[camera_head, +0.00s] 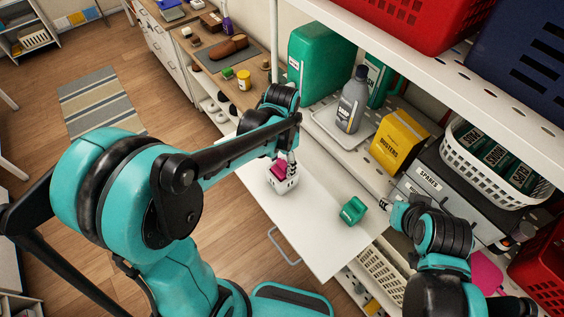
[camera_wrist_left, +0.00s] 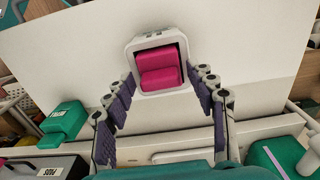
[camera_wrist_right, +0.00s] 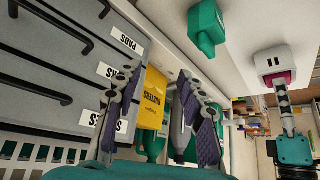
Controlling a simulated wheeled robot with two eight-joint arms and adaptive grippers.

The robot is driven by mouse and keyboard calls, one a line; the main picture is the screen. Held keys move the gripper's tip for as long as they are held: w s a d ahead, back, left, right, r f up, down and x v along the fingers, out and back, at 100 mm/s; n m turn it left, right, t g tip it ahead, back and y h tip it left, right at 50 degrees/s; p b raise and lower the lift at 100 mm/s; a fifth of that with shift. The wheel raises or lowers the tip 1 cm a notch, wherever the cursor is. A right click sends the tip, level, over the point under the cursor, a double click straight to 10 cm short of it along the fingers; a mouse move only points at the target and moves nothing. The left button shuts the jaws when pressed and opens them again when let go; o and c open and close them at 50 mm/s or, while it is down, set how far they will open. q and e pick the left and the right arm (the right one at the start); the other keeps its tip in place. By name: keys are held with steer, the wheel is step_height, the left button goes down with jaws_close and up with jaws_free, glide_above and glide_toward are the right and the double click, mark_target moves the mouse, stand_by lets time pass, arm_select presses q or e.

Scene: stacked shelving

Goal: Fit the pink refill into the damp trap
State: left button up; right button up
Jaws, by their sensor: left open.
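My right gripper (camera_head: 384,204) is open and empty beside the board, in front of the shelf. In the right wrist view the trap (camera_wrist_right: 272,64) stands well away from it.
A grey bottle on a tray (camera_head: 352,100), a yellow dusters box (camera_head: 398,142), grey drawers (camera_head: 425,188) and a white basket (camera_head: 490,165) line the shelf behind. The board's front left is clear.

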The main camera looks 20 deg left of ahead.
arm_select(q)
steer(key=shift+r, duration=0.45)
steer(key=o, duration=0.6)
steer(key=shift+c, duration=0.2)
step_height(320, 180, up, 12)
stand_by(0.4)
